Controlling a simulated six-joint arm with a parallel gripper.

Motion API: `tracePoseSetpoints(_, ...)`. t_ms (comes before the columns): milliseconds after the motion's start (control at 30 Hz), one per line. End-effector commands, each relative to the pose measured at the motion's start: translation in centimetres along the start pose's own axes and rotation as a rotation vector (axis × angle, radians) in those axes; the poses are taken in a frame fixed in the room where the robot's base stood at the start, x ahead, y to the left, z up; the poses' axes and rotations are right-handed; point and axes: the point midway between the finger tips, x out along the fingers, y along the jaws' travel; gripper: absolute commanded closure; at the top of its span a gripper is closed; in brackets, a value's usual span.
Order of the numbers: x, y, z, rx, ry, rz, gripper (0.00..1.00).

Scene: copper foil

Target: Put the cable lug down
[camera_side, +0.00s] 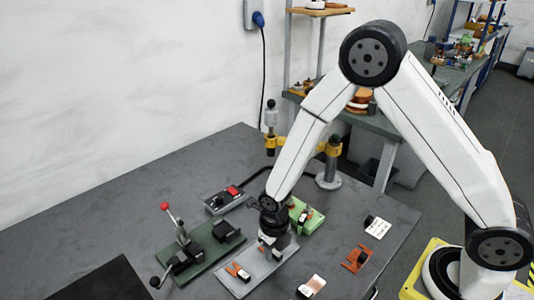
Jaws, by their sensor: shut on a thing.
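My gripper (272,251) points down over the light grey tray (234,287) near the front middle of the table. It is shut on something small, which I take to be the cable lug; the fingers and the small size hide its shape. I cannot tell whether the held thing touches the tray.
A green-based press with a red-knobbed lever (180,240) stands left of the tray. A control box with a red button (228,198) is behind it. A green block (306,216), an orange piece (356,259) and white cards (377,227) lie to the right. The back-left table is clear.

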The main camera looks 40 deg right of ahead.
Motion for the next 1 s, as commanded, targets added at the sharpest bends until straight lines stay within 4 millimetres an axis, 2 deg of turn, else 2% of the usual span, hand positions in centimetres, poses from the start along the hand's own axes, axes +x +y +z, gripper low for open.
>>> tracePoseSetpoints(467, 0.51, 0.00, 0.00, 0.000, 0.000, 0.000, 1.00)
tracePoseSetpoints(500, 0.50, 0.00, 0.01, 0.000, 0.000, 0.000, 0.51)
tracePoseSetpoints(600, 0.48, 0.00, 0.01, 0.000, 0.000, 0.000, 0.25)
tracePoseSetpoints(1000, 0.30, 0.01, 0.03, 0.000, -0.001, 0.000, 0.25)
